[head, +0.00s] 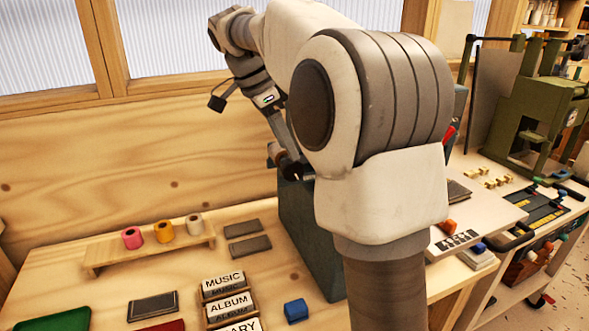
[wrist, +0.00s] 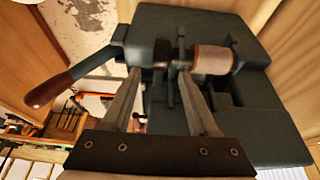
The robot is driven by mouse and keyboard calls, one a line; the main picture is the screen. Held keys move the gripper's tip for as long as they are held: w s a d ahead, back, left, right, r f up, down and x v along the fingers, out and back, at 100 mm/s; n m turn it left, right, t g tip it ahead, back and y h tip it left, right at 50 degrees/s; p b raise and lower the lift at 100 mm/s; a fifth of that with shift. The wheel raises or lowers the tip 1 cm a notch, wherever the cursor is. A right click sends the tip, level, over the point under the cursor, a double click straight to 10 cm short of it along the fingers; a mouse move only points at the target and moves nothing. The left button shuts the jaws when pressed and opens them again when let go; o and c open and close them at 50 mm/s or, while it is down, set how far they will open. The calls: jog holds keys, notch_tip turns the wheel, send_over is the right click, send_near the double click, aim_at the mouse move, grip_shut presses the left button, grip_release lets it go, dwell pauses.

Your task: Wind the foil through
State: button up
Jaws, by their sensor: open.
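The dark teal machine (wrist: 190,25) fills much of the wrist view. It carries a pale roll (wrist: 212,60) with a coppery rim on its spindle, and a crank with a brown wooden knob (wrist: 45,90) at the left. My gripper (wrist: 159,75) is open, its two fingers apart and pointing at the spindle area beside the roll. Nothing shows held between them; I cannot tell whether they touch the machine. In the head view my arm covers much of the machine (head: 298,225). A pink roll (head: 132,238), an orange roll (head: 164,231) and a whitish roll (head: 194,224) stand on a low wooden rack (head: 150,252).
Label blocks reading MUSIC and ALBUM (head: 228,295), a blue block (head: 296,310), dark flat blocks (head: 248,246) and a green tray (head: 55,319) lie on the bench. A green press (head: 535,110) stands at the right. A wooden panel backs the bench.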

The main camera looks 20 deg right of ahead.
aim_at(285, 161)
jog(key=b+x, duration=0.1)
jog(key=x, duration=0.4)
jog(key=shift+d+f, duration=0.1)
jog(key=shift+f, duration=0.2)
grip_shut()
